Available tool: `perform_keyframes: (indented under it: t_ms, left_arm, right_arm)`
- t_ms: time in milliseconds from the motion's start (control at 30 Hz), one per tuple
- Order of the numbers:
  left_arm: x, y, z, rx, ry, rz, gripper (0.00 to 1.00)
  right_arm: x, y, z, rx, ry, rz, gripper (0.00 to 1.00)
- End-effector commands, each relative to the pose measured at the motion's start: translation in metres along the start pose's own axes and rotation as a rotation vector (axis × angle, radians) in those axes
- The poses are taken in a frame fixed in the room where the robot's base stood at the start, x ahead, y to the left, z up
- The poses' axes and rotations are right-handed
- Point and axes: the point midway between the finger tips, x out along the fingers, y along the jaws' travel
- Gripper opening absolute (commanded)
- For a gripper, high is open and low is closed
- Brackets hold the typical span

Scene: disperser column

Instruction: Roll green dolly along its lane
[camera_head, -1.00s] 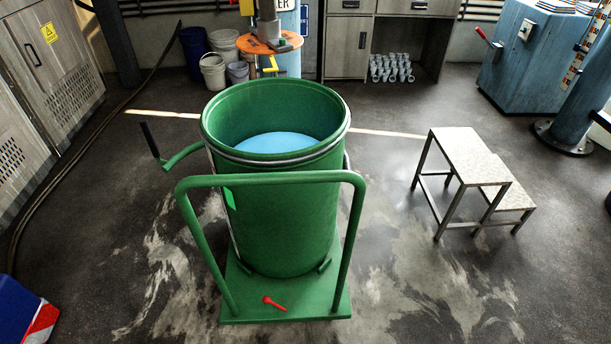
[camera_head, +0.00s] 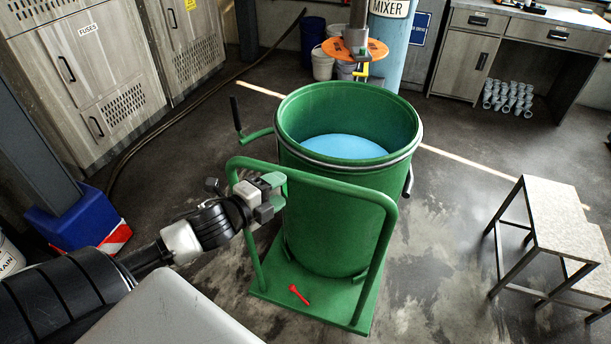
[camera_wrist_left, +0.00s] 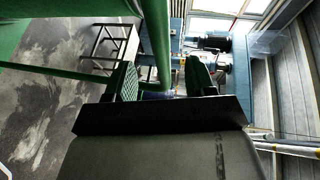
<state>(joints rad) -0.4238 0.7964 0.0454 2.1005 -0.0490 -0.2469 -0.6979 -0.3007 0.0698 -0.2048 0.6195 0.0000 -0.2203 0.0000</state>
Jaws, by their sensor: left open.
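The green dolly (camera_head: 346,314) stands on the floor ahead, with a flat base and a tall tube push handle (camera_head: 385,240) on my side. A green drum (camera_head: 330,225) with blue contents (camera_head: 345,148) stands upright on it. A red lever (camera_head: 299,294) lies at the base's near left. My left gripper (camera_head: 270,193) is open at the handle's upper left part. In the left wrist view a green tube (camera_wrist_left: 156,40) shows between the two fingers (camera_wrist_left: 160,82); whether they touch it I cannot tell. My right gripper is not in view.
A metal step stool (camera_head: 555,225) stands at right. A blue box (camera_head: 75,220) with a red and white panel sits at left. The mixer column (camera_head: 390,40) and several buckets (camera_head: 322,62) are behind the drum. A cable (camera_head: 190,110) runs along the left floor.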

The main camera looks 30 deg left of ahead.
Motion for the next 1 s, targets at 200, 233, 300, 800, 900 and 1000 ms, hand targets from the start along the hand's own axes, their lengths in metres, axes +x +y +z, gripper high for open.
perform_keyframes:
  t_ms: [200,233,300,800,900,1000]
  left_arm:
    - [0.038,-0.003,0.001,-0.002,-0.001,-0.004,0.55]
    - [0.043,-0.002,0.001,-0.002,-0.002,-0.003,0.55]
    - [0.053,-0.002,0.000,-0.003,-0.001,-0.003,0.55]
    - [0.081,0.001,0.000,-0.003,0.000,0.001,0.55]
    - [0.081,0.001,0.000,-0.003,0.000,0.001,0.55]
    - [0.081,0.001,0.000,-0.002,0.000,0.001,0.41]
  right_arm:
    - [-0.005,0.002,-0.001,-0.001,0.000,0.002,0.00]
    - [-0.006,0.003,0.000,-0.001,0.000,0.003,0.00]
    - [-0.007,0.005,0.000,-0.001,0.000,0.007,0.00]
    - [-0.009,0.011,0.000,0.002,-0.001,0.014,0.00]
    - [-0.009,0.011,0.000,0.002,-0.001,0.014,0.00]
    - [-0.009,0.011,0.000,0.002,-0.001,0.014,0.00]
